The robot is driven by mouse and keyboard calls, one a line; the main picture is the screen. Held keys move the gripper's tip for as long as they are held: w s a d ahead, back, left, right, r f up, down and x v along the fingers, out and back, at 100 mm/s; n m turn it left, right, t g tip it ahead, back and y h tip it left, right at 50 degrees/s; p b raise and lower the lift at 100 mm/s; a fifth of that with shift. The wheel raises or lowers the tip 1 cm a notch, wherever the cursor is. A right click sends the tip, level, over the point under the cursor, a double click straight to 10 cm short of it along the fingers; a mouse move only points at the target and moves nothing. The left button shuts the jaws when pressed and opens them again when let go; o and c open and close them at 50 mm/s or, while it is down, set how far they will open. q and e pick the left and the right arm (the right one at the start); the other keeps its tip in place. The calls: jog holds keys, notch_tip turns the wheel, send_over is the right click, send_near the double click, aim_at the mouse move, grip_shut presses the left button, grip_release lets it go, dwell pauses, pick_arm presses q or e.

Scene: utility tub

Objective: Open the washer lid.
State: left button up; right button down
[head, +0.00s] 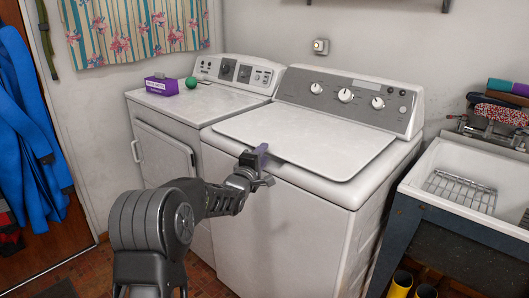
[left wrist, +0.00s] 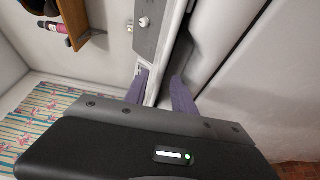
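The washer is the white machine in the middle of the head view, and its flat white lid (head: 305,137) lies down over the top. My left gripper (head: 262,157) is at the lid's front edge, left of the middle. In the left wrist view its two purple fingers (left wrist: 160,92) stand apart, with the lid's edge (left wrist: 170,62) between them. One finger is on the upper side and the other by the dark gap below the edge. I cannot tell whether either finger touches the lid. My right gripper is in neither view.
The washer's control panel (head: 347,96) rises behind the lid. A dryer (head: 165,135) stands at left, with a purple box (head: 161,86) and a green ball (head: 191,82) on it. A utility sink (head: 480,220) is at right. Yellow cylindrical objects (head: 400,284) show below it.

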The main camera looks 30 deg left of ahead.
pick_arm(q)
jog(key=shift+w+a, duration=0.2)
jog(key=shift+w, duration=0.85)
grip_shut()
dwell(0.7)
